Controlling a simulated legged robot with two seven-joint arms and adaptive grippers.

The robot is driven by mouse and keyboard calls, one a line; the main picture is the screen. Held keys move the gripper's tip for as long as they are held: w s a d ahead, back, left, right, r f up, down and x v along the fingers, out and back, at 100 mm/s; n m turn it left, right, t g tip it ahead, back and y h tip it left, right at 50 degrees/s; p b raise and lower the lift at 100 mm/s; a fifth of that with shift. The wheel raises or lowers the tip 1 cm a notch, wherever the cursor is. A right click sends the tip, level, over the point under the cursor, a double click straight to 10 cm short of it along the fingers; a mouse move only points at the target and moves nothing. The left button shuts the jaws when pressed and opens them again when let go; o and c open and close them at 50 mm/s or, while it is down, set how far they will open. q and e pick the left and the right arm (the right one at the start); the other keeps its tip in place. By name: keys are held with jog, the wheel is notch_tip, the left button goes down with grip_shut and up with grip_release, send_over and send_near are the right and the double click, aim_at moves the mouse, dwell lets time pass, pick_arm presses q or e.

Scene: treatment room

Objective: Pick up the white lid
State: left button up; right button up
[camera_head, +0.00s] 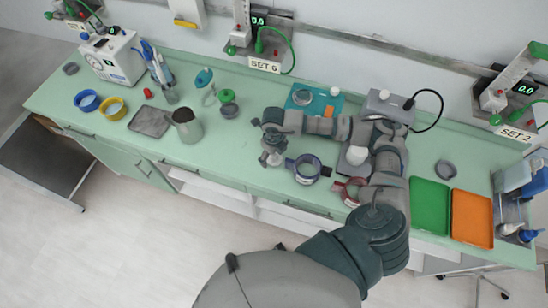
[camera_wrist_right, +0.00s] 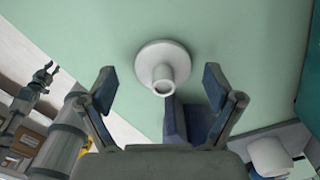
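The white lid (camera_wrist_right: 161,66), a round flat disc with a raised hollow knob, lies on the green counter in the right wrist view. In the head view it shows only in part as a pale patch (camera_head: 264,159) below my right gripper (camera_head: 272,148). In the wrist view my right gripper (camera_wrist_right: 159,80) is open, its two fingers apart on either side of the lid's knob. Nothing is held between them. I cannot tell the exact height above the lid. My left gripper is not in view.
A dark red one (camera_head: 349,191) is beside my forearm. A grey beaker (camera_head: 187,126) stands left. Green (camera_head: 430,206) and orange (camera_head: 472,218) trays lie right. The counter (camera_head: 240,150) left of the lid is clear.

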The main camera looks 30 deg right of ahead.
jog(key=shift+d, duration=0.1)
jog(key=c, duration=0.8)
jog(key=shift+c, duration=1)
jog(key=shift+s+d, duration=0.1)
jog(key=shift+s, duration=0.05)
jog(key=shift+c, duration=0.3)
jog(key=shift+f, duration=0.1)
